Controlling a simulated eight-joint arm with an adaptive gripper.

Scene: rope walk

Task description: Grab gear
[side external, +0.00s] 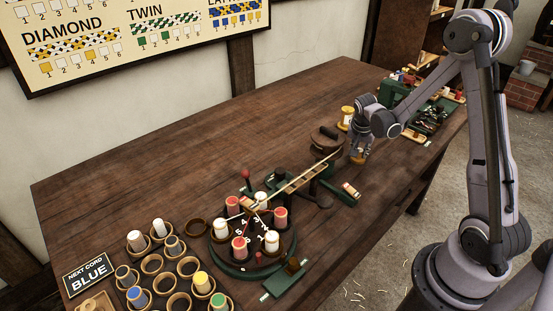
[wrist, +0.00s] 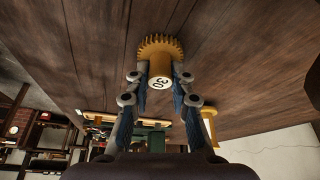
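The gear (wrist: 160,45) is golden yellow with a toothed rim and a hub marked 30, which faces the wrist camera. My gripper (wrist: 161,70) has one fingertip on each side of the hub, and both appear to touch it. In the side external view my gripper (side external: 360,150) points down over the right part of the workbench. The gear (side external: 357,159) shows as a small yellow patch below the fingers, mostly hidden by them. I cannot tell whether it rests on the wood or is just above it.
The wooden bench (side external: 150,170) has clear room at back left. A round brown reel (side external: 325,138) and a yellow spool (side external: 347,117) stand close to my gripper. A green braiding disc (side external: 252,240) with bobbins stands in front. Green equipment (side external: 400,92) is at the far right.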

